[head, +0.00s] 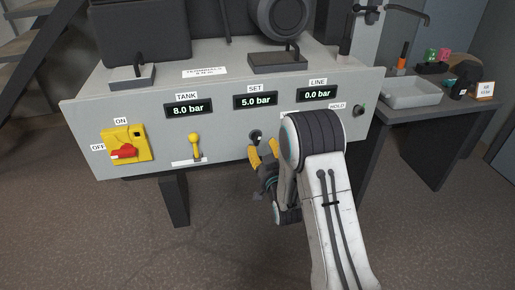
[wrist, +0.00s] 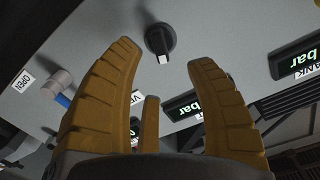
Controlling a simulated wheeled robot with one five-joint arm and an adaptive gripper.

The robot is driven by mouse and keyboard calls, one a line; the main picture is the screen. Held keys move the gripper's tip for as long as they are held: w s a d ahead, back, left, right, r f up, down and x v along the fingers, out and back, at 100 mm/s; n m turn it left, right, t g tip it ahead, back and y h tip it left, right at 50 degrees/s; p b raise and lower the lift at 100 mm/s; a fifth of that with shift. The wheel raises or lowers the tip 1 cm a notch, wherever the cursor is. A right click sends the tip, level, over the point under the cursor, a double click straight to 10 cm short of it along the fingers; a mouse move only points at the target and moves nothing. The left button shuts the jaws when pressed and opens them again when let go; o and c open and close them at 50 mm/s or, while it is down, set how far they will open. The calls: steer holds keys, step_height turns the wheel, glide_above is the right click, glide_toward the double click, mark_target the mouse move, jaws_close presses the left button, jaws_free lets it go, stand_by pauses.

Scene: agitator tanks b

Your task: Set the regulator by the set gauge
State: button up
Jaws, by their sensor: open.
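The regulator looks to be the black round knob (head: 256,137) below the SET display on the grey panel. In the wrist view the knob (wrist: 160,40) has a white mark at its lower edge. The set gauge (head: 255,100) reads 5.0 bar. The tank gauge (head: 188,108) reads 8.0 bar and the line gauge (head: 317,94) reads 0.0 bar. My gripper (head: 263,152) is open and empty, just in front of and below the knob. In the wrist view its yellow fingers (wrist: 164,56) stand apart, with the knob beyond the gap between their tips.
Left on the panel are a yellow switch plate (head: 136,134) with a red handle (head: 124,153) toward OFF, and a yellow lever (head: 195,146). A HOLD button (head: 359,110) is at right. A side table (head: 440,106) with a grey tray (head: 411,101) stands beyond.

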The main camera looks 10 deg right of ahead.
mark_target(259, 138)
steer(key=shift+w+f+b, duration=0.25)
steer(key=shift+f+b, duration=0.1)
steer(key=shift+f, duration=0.25)
steer(key=shift+w+r+b, duration=0.1)
steer(key=shift+w+b, duration=2.2)
steer(key=shift+w, duration=1.25)
steer(key=shift+o, duration=0.4)
steer(key=c, duration=1)
steer(key=shift+d+r+n, duration=0.1)
steer(key=shift+d+n, duration=0.05)
steer(key=shift+n, duration=1.55)
steer(key=shift+c, duration=0.2)
steer(key=o, duration=1)
steer(key=shift+c, duration=0.2)
